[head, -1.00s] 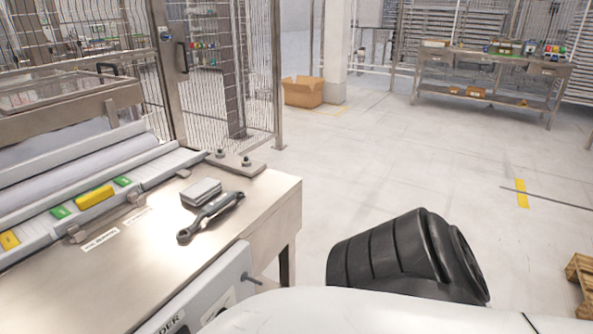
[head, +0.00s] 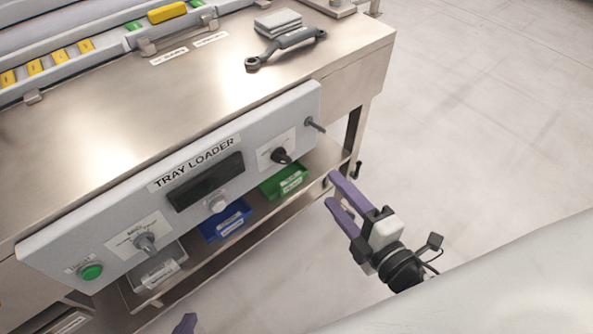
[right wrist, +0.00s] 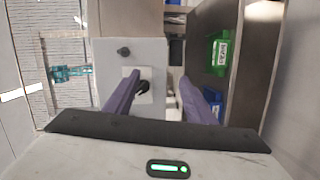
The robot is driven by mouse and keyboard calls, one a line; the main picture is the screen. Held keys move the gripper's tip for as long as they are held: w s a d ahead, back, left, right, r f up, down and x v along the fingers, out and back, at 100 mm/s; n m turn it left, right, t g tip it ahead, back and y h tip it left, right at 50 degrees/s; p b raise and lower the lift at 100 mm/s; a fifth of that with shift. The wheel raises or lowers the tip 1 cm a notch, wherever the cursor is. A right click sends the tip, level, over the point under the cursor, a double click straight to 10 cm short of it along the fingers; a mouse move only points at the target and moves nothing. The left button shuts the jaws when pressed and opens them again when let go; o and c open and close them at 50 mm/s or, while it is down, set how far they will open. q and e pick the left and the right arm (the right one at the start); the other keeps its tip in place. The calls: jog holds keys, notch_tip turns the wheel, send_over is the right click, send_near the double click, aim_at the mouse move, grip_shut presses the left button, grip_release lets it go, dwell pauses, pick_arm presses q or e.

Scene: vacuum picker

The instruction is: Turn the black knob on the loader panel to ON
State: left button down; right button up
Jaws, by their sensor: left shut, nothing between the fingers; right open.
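The black knob (head: 281,155) sits on a white label plate at the right end of the grey TRAY LOADER panel (head: 304,97); its markings are too small to read. In the right wrist view the knob (right wrist: 143,87) appears between the finger lines, nearer the left finger, with the panel (right wrist: 140,57) behind it. My right gripper (head: 329,190) is open and empty, to the right of and below the knob, apart from it. My left gripper (head: 185,323) shows only a purple tip at the bottom edge; it is shut and empty, well away from the knob.
The panel also has a silver knob (head: 146,243), a green button (head: 91,271), a dark display (head: 206,182) and a protruding peg (head: 315,124). Blue (head: 226,219) and green (head: 284,182) bins sit on the shelf below. A wrench (head: 286,48) lies on the bench. Floor at right is clear.

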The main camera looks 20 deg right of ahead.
aim_at(288, 160)
jog(key=w+a+r+n+y, duration=0.1)
jog(key=w+a+n, duration=0.1)
jog(key=w+n, duration=0.1)
jog(key=w+a+n+y, duration=0.1)
jog(key=w+a+n, duration=0.1)
jog(key=n, duration=0.3)
jog(key=w+a+r+n+t+y+p, duration=0.1)
jog(key=w+a+n+y, duration=0.1)
jog(key=w+n, duration=0.1)
jog(key=shift+w+a+r+n, duration=0.1)
jog(key=shift+w+r+n, duration=0.3)
jog(key=shift+n, duration=0.4)
pick_arm(q)
jog(key=shift+w+r, duration=0.1)
jog(key=shift+w, duration=0.1)
pick_arm(e)
jog(key=shift+w+a+f, duration=0.1)
jog(key=shift+w+a, duration=0.05)
jog(key=shift+w, duration=0.15)
jog(key=shift+c, duration=0.4)
jog(key=c, duration=1)
jog(key=shift+o, duration=0.2)
